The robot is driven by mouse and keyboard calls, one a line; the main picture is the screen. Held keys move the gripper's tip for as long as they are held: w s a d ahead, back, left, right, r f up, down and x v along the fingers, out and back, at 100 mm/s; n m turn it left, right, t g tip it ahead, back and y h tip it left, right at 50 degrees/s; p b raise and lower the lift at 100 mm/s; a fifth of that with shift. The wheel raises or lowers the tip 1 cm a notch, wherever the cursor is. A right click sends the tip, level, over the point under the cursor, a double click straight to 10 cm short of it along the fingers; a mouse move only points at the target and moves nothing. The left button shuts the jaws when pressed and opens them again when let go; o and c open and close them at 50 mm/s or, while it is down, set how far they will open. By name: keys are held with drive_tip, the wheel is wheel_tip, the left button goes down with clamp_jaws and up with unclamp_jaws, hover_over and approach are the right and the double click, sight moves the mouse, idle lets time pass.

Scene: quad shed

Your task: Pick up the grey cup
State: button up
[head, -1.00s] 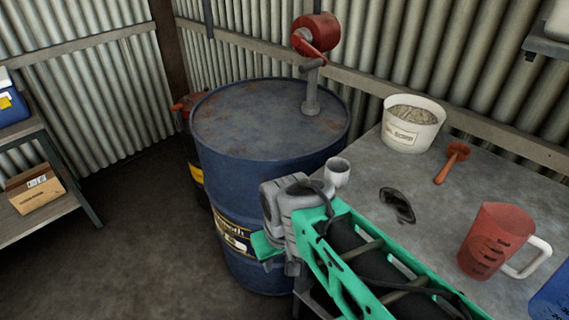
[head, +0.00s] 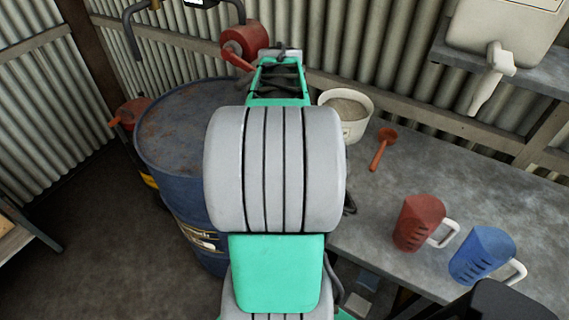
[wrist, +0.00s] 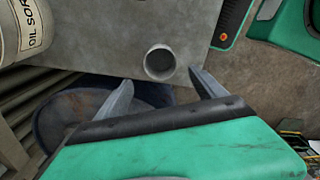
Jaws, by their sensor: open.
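The grey cup (wrist: 160,63) shows in the wrist view, seen from above, near the edge of the grey bench. My gripper (wrist: 158,88) is open, with its two grey fingers spread apart. In the picture the cup's near rim lies close to the gap between the fingertips, a little beyond it. I cannot tell the height between them. In the head view my arm covers the place of the cup, and my gripper's fingers do not show.
A white bucket (head: 346,112), an orange-red tool (head: 382,147), a red jug (head: 419,222) and a blue jug (head: 484,254) stand or lie on the bench (head: 480,180). A large blue drum (head: 180,150) stands left of the bench. A shelf is at upper right.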

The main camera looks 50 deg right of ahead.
drive_tip(key=f, duration=0.2)
drive_tip(key=f+p, duration=0.1)
drive_tip(key=f, duration=0.4)
drive_tip(key=shift+s+f, duration=0.35)
drive_tip(key=shift+s, duration=0.05)
drive_tip(key=c, duration=1.5)
drive_tip(key=shift+o, duration=0.2)
